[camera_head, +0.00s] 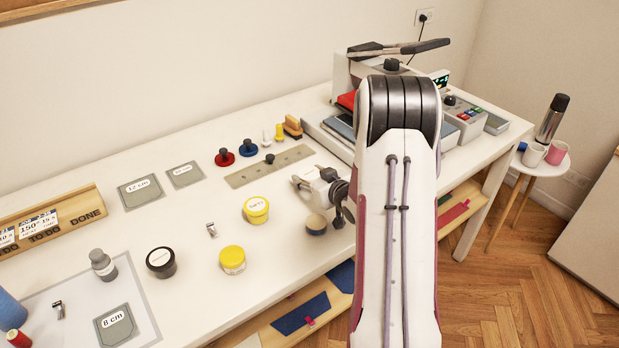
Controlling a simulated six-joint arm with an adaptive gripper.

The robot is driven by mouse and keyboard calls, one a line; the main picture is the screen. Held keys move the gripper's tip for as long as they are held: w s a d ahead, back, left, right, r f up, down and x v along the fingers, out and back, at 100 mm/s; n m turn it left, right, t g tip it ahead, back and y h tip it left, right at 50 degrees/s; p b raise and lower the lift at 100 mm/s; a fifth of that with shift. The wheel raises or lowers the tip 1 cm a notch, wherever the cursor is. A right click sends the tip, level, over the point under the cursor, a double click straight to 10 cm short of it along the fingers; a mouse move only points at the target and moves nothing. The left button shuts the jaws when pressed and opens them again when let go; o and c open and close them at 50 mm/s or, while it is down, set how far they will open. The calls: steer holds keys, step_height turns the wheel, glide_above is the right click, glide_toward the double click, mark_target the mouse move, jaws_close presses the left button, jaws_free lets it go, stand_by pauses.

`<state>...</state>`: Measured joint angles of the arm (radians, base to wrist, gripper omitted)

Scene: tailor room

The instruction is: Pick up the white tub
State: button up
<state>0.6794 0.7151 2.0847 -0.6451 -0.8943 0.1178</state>
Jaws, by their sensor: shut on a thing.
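My gripper (331,212) is at the right part of the white table, partly hidden by its own links. Its dark fingers are shut on a small round tub, which I take as the white tub (316,225). The tub has a pale tan top and a darker bluish side. It is upright at the fingertips; I cannot tell whether it touches the table or is just above it. The contact of the fingers with it is partly hidden.
A metal plate (270,165) and stamps (224,157) lie behind. A press (390,62) stands at the back right. Table space around the jars is free.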

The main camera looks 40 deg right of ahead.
mark_target(310, 173)
steer(key=shift+r, duration=4.75)
